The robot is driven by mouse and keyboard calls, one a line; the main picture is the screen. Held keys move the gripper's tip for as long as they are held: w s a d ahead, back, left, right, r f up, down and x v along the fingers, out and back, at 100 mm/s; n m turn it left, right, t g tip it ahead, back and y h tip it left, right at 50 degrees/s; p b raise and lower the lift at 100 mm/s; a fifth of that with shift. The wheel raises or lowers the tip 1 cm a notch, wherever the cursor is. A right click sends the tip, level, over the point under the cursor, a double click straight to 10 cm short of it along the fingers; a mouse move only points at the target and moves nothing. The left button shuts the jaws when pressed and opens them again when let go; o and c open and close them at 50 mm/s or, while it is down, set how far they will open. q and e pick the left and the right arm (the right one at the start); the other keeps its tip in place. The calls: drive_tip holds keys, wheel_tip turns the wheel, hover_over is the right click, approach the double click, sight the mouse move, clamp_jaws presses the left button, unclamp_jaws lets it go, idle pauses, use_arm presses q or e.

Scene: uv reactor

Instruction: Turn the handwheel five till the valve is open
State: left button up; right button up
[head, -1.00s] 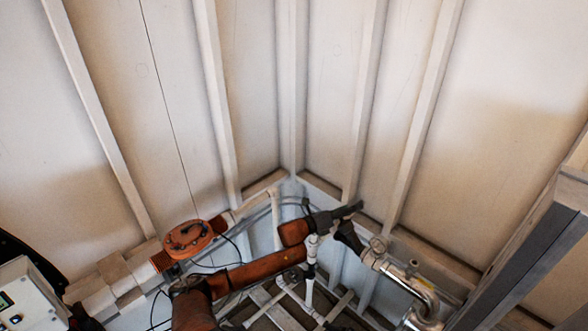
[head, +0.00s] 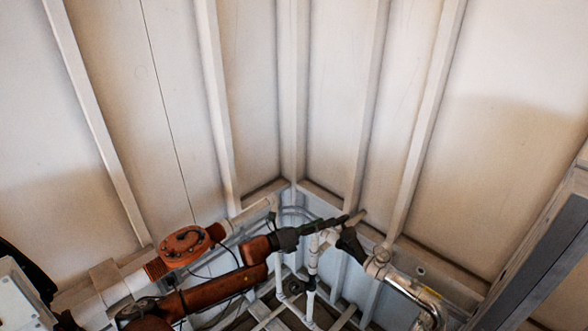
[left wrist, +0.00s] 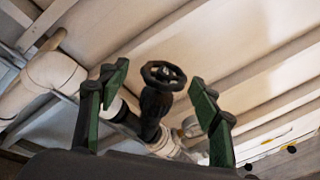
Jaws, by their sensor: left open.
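The black handwheel (left wrist: 163,74) sits on top of a dark valve body in the left wrist view, between my left gripper's fingers as seen there. In the head view the dark valve (head: 350,244) stands on the pipe run near the corner, partly behind my gripper's tips. My left gripper (head: 352,219) reaches in from the left on an orange arm. In the left wrist view its two green-and-black fingers (left wrist: 158,92) are spread wide, one on each side of the wheel. I see no contact, and the exact gap is unclear. My right gripper is not in view.
An orange round device (head: 185,245) sits on the pipe left of my arm. A white vertical pipe (head: 312,262) stands just below my gripper. A shiny metal pipe (head: 415,293) bends down at right. A grey beam (head: 540,250) borders the right. Ribbed walls meet behind.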

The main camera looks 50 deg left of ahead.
use_arm(q)
drive_tip(key=w+a+r+n+g+y+p, duration=0.1)
drive_tip(key=w+a+n+y+p, duration=0.1)
drive_tip(key=a, duration=0.7)
drive_tip(key=w+a+r+n+g+y+p, duration=0.1)
drive_tip(key=w+a+y, duration=0.3)
drive_tip(key=a, duration=0.5)
drive_tip(key=w+a+r+n+g+y+p, duration=0.2)
drive_tip(key=a+y, duration=0.4)
drive_tip(key=a, duration=0.4)
drive_tip(key=shift+w+n+g+y+p, duration=0.3)
drive_tip(key=shift+w+n+g+p, duration=0.4)
drive_tip(key=shift+w+n, duration=0.35)
drive_tip(key=shift+a+r, duration=0.1)
